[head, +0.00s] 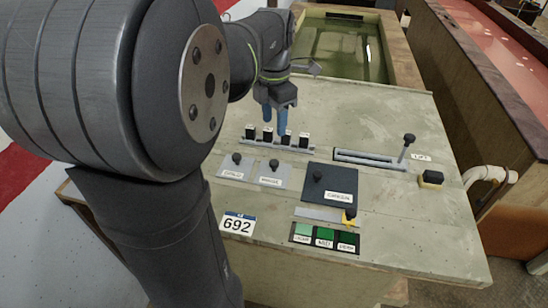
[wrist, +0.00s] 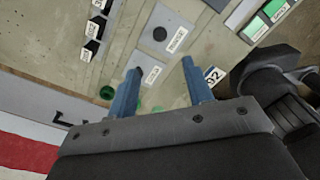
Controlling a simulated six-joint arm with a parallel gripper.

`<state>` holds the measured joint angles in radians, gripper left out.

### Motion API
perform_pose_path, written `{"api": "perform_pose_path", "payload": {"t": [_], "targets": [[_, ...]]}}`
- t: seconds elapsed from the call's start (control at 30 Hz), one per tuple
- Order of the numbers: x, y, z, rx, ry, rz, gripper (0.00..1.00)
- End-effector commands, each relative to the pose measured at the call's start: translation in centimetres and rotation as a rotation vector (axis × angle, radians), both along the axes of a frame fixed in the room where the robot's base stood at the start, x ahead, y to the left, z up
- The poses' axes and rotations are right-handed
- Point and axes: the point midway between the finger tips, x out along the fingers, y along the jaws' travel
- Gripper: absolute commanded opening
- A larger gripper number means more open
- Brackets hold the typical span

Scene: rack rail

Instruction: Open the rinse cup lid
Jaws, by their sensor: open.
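Two small light grey lids with dark knobs lie flat on the panel: a left one (head: 231,174) and a middle one (head: 266,180). My gripper (head: 274,119) is open and empty, with blue fingers above the panel behind the lids. It also shows in the wrist view (wrist: 161,66).
A rail (head: 300,149) with several black-and-white blocks stands behind the lids. A larger dark lid (head: 344,178) with a knob lies to the right. Further right are a slotted track (head: 370,160) with a lever (head: 406,147) and a black-and-yellow button (head: 432,178). Green buttons (head: 325,235) sit in front.

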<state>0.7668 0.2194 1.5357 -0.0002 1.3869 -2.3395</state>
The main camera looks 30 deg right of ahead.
Motion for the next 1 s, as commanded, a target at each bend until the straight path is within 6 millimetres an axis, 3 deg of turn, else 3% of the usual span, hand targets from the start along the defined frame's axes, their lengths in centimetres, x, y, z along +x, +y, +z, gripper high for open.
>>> {"api": "perform_pose_path", "payload": {"t": [0.3,0.5,0.7,1.0], "targets": [[0.0,0.0,-7.2,0.003,0.003,-0.001,0.47],[0.0,0.0,-10.8,0.001,0.002,-0.002,0.47],[0.0,0.0,-12.8,0.000,0.001,-0.002,0.47],[0.0,0.0,-13.2,-0.001,0.000,-0.002,0.47]]}}
